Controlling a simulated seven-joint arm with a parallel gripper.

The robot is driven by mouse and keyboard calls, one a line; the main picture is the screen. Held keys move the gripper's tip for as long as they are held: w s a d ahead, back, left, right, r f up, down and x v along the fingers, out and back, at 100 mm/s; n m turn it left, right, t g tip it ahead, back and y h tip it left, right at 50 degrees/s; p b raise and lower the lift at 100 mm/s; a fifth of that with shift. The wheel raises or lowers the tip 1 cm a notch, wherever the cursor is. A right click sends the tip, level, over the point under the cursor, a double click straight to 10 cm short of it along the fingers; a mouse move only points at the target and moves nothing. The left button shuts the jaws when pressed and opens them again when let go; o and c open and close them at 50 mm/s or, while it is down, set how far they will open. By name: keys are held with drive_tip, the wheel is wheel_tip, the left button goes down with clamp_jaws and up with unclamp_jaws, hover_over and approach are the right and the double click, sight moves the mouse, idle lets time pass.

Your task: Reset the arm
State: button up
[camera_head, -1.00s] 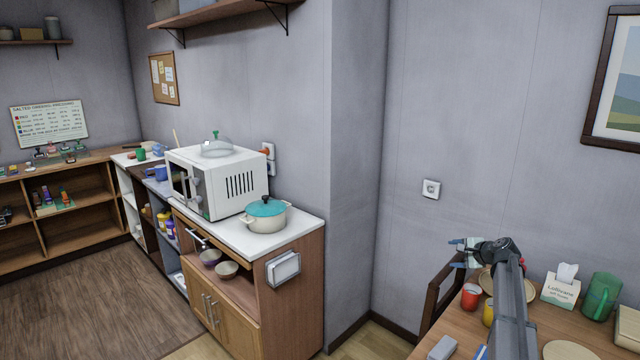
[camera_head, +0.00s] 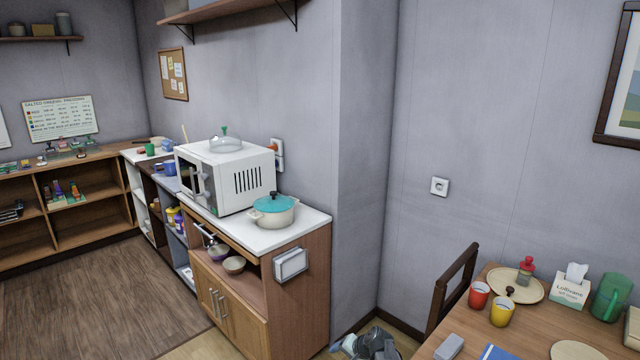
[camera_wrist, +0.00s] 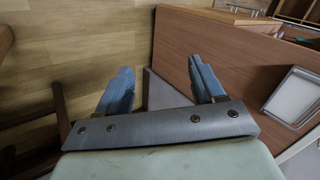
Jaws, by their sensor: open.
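My gripper (camera_head: 345,345) is low at the bottom edge of the head view, between the counter's end and the dining table, with part of my arm beside it. In the wrist view my gripper (camera_wrist: 162,82) shows two blue fingers spread wide apart with nothing between them. It is open and empty. Beyond the fingers are the plank floor and the brown side of the counter cabinet.
The counter holds a microwave (camera_head: 228,178) and pot (camera_head: 273,210).

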drive_tip(key=s+a+f+n+g+h, duration=0.1)
drive_tip(key=s+a+f+n+g, duration=0.15)
drive_tip(key=s+f, duration=0.55)
drive_tip(key=s+a+f+n+g, duration=0.1)
drive_tip(key=s+a+f+n, duration=0.15)
drive_tip(key=s, duration=0.95)
drive_tip(key=s+a+f+n+g+h, duration=0.1)
drive_tip(key=s+a+f, duration=0.2)
drive_tip(key=s+f, duration=0.45)
drive_tip(key=s+d+g+h, duration=0.1)
drive_tip(key=s+d+g, duration=0.2)
drive_tip(key=s+d, duration=0.5)
drive_tip(key=s+d+f+g+h, duration=0.1)
drive_tip(key=s+d+g, duration=0.3)
drive_tip(key=s+d, duration=0.5)
drive_tip(key=s+h, duration=0.1)
drive_tip(key=s, duration=0.7)
drive_tip(key=shift+s+h, duration=0.25)
drive_tip(key=shift+h, duration=0.05)
drive_tip(key=shift+d+f, duration=0.1)
